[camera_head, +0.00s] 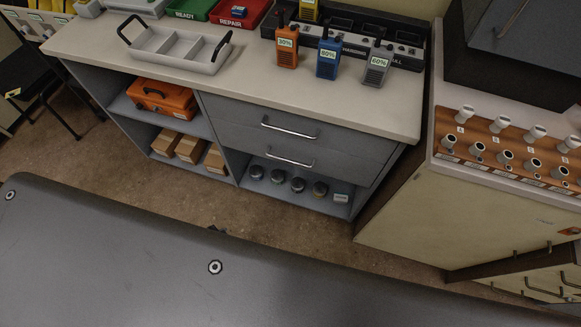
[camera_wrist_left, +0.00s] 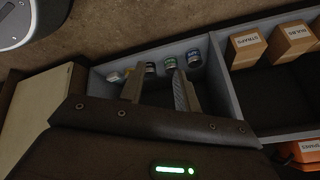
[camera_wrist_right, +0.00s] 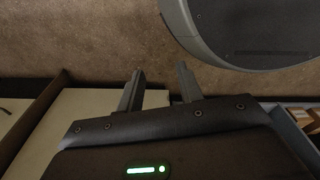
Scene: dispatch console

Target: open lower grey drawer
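The lower grey drawer (camera_head: 330,161) is closed in the front of the counter, with a silver bar handle (camera_head: 289,161). The closed upper grey drawer (camera_head: 255,117) is directly above it. In the head view only a small dark tip, probably of my left gripper (camera_head: 217,231), shows past my grey body; the rest is hidden. In the left wrist view my left gripper (camera_wrist_left: 160,88) is open and empty, its fingers pointing toward the shelf of jars. The drawer handle is not visible there. In the right wrist view my right gripper (camera_wrist_right: 160,82) is open and empty above the floor.
Several jars (camera_head: 298,184) stand on the shelf below the drawers. Cardboard boxes (camera_head: 189,148) and an orange case (camera_head: 162,98) fill the left shelves. A pale cabinet (camera_head: 440,215) stands close on the right. Bare floor (camera_head: 130,165) lies before the counter.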

